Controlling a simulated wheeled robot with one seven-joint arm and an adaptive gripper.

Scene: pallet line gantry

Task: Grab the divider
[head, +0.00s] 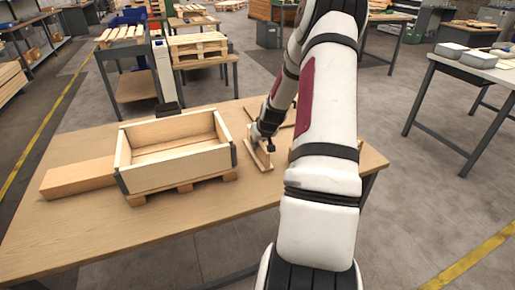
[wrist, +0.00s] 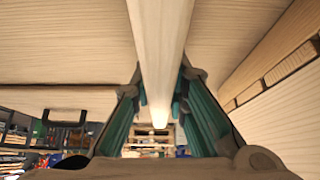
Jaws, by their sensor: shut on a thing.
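The divider (head: 258,153) is a thin pale wooden board. It stands on edge on the wooden table (head: 210,198), just right of the wooden crate (head: 178,172). My gripper (head: 265,145) is at it, partly hidden by my own arm. In the wrist view the divider (wrist: 160,45) runs between the two teal-padded fingers of my gripper (wrist: 160,98), which are shut on it from both sides. Whether its lower edge touches the table is hard to tell.
The open, empty crate rests on a small pallet (head: 185,192). A long wooden block (head: 78,177) lies left of it. More flat boards lie behind the divider, partly hidden by my arm. The table's front strip is clear. Other workbenches (head: 478,72) stand apart.

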